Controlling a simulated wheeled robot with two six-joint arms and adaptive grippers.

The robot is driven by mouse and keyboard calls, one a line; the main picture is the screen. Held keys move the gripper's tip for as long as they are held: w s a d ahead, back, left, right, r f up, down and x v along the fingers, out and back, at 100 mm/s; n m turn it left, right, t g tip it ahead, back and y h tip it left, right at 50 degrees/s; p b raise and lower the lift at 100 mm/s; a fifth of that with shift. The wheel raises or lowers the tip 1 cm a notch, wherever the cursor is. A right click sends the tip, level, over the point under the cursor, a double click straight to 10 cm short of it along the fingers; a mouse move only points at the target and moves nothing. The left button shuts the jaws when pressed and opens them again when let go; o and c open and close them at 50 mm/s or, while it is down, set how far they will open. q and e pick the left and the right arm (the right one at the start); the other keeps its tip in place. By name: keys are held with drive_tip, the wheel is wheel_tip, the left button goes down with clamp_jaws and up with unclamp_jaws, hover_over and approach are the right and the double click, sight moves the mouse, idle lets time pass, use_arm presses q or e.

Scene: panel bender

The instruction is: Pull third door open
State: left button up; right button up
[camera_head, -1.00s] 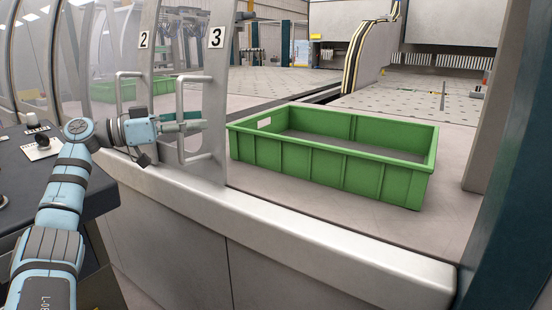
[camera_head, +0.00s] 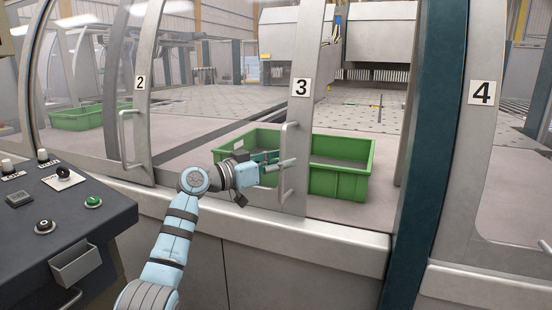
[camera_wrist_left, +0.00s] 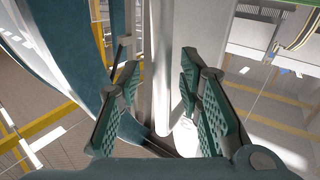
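The third door (camera_head: 306,60) is a curved metal-framed glass panel with a "3" label and a vertical bar handle (camera_head: 284,186). It stands in front of the green crate, with an open gap between its right edge and the dark teal post. My left gripper (camera_head: 278,160) is at the middle of this handle. In the left wrist view, its two green padded fingers (camera_wrist_left: 160,80) stand apart, with the pale vertical handle bar (camera_wrist_left: 162,100) between them. Contact between pads and bar cannot be told. My right gripper is out of view.
The green crate (camera_head: 348,184) is behind the door, on the ledge. Door 2 (camera_head: 140,55) is on the left and panel 4 (camera_head: 482,130) on the right, past the teal post (camera_head: 425,160). A control console (camera_head: 60,215) stands at the front left.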

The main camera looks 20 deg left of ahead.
use_arm(q)
drive_tip(key=shift+w+d+f, duration=0.15)
drive_tip(key=shift+w+f, duration=0.05)
drive_tip(key=shift+s, duration=0.1)
drive_tip(key=b+v, duration=0.8)
drive_tip(key=v, duration=0.8)
drive_tip(key=shift+s+a, duration=0.15)
drive_tip(key=shift+a, duration=0.1)
drive_tip(key=shift+f, duration=0.1)
